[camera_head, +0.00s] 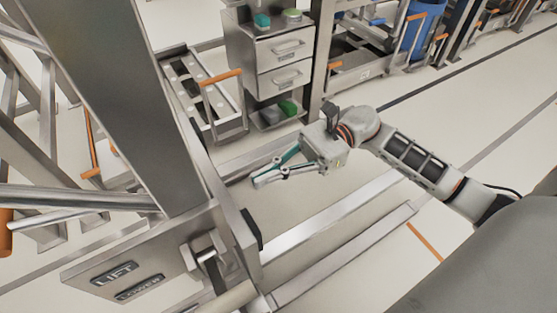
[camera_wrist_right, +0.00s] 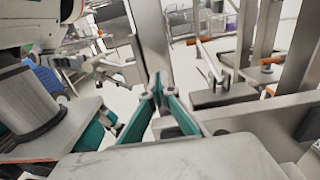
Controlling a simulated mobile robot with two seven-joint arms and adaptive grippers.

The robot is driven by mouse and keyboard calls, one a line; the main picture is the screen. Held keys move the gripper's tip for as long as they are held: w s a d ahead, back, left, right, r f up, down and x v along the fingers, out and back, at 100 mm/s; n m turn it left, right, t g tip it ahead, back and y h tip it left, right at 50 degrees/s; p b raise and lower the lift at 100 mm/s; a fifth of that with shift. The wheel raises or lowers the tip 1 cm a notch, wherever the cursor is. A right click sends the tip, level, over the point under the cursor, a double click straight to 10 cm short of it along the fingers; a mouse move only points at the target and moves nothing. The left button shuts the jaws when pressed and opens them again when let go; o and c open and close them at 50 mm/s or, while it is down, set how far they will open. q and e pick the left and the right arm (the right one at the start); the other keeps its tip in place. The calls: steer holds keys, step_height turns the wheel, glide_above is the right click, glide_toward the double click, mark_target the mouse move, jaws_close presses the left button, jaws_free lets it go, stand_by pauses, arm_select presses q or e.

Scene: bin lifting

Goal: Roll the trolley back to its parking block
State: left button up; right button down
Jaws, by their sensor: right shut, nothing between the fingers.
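A low metal trolley-like frame (camera_head: 189,88) with an orange handle (camera_head: 221,77) stands at upper left centre in the head view, beside a drawer cabinet. I cannot tell for certain that it is the trolley, and I cannot make out a parking block. My right gripper (camera_head: 257,181) is shut and empty above the metal rails, to the right of the big grey post. It is apart from the orange handle. Its teal fingers come together in the right wrist view (camera_wrist_right: 157,84). My left gripper does not show clearly in either view.
A large grey post (camera_head: 125,95) and a panel marked LIFT and LOWER (camera_head: 110,276) with a lever fill the left. The drawer cabinet (camera_head: 270,60) stands behind my gripper. Metal floor rails (camera_head: 335,222) run below it. Light floor (camera_head: 480,100) is open at right.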

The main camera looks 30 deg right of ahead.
steer(key=a, duration=0.8)
steer(key=shift+a, duration=0.1)
